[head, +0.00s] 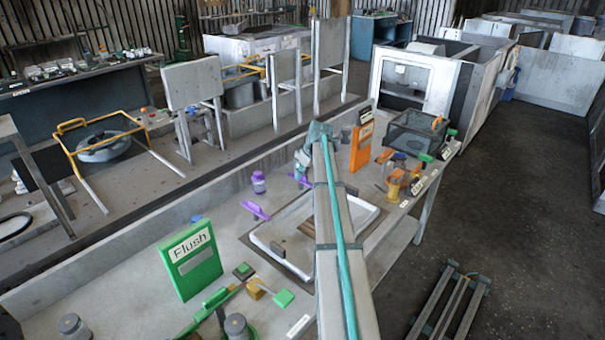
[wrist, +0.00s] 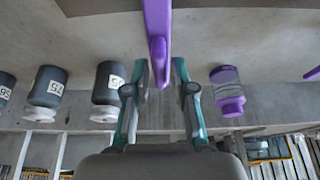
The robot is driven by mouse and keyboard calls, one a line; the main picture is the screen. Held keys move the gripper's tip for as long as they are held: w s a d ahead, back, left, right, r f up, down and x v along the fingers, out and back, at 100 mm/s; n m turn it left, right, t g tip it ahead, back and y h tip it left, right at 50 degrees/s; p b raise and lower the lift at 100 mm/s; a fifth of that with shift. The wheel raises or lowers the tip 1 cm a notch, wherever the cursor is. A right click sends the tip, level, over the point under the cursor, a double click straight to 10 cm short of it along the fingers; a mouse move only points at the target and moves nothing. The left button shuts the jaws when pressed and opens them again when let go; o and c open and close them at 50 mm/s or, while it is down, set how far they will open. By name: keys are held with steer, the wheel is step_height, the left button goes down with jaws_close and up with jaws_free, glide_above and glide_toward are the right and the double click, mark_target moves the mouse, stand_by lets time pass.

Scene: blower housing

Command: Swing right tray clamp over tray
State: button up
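The white-rimmed tray (head: 265,250) lies on the workbench, partly hidden behind my arm. One purple clamp (head: 255,210) is at its left rear edge. Another purple clamp handle (head: 301,180) shows just left of my arm, close below my gripper (head: 302,163). In the wrist view, the purple handle (wrist: 157,25) reaches down from the top, its end between the fingertips of my gripper (wrist: 160,68). The two teal fingers stand apart, with a gap visible on each side of the handle. Part of another purple piece shows at the right edge (wrist: 312,73).
A purple-capped jar (head: 259,183) stands behind the tray and also shows in the wrist view (wrist: 226,88). Grey labelled jars (wrist: 110,85) stand left of the fingers there. A green Flush sign (head: 190,258) and an orange sign (head: 361,145) stand on the bench.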

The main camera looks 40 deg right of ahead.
steer(key=shift+o, duration=0.5)
steer(key=v, duration=1.2)
steer(key=x, duration=1.1)
steer(key=shift+w+f, duration=0.15)
steer(key=shift+f, duration=0.3)
steer(key=shift+r, duration=0.1)
